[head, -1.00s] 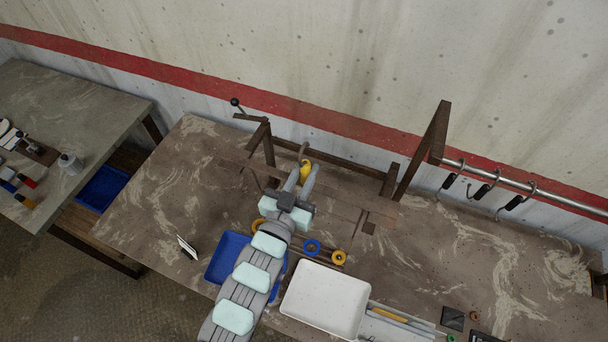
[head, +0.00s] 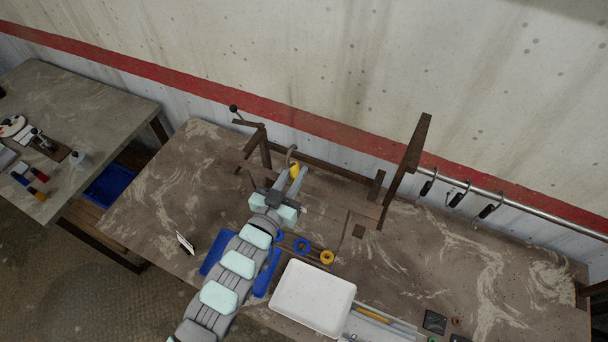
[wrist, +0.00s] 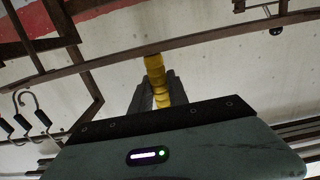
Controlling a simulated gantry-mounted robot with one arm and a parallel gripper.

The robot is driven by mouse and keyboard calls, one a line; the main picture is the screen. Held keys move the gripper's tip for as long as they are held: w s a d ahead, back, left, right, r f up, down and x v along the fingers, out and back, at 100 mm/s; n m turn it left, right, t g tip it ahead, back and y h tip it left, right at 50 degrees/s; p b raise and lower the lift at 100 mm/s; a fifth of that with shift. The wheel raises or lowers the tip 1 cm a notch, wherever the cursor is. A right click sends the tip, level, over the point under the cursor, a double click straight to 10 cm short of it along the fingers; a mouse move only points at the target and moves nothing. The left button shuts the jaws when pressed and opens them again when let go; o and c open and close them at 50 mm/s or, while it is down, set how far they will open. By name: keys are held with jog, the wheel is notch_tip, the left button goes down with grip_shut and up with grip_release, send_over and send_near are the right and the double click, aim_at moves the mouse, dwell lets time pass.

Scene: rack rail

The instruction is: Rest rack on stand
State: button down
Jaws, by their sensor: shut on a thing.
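The wrist view shows the yellow grip (wrist: 155,72) between my two dark fingers (wrist: 159,93). A long brown bar (wrist: 110,57) crosses behind the grip there; it looks like part of the rack. In the head view the rack is hard to separate from the brown table. The dark brown stand has a left post (head: 265,150), a back rail (head: 330,167) and a taller right upright (head: 405,165). Contact between rack and stand cannot be made out.
A wall rail (head: 520,208) with several black-handled hooks (head: 457,198) runs at the right. A white tray (head: 313,298), a blue tray (head: 218,250), a blue ring (head: 301,246) and a yellow ring (head: 327,257) lie nearer. The table (head: 470,265) is mostly clear at right.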

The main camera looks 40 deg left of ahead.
jog(key=w+a+f+b, duration=0.2)
jog(key=w+b, duration=0.4)
jog(key=w, duration=0.1)
jog(key=shift+a+b, duration=0.25)
jog(key=shift+b, duration=0.15)
dwell(1.0)
jog(key=shift+w+f, duration=0.1)
jog(key=shift+f, duration=0.35)
dwell(0.5)
jog(key=c, duration=1.2)
grip_release()
jog(key=b+v, duration=0.1)
jog(key=v, duration=0.9)
jog(key=shift+s+d, duration=0.15)
jog(key=shift+s, duration=0.2)
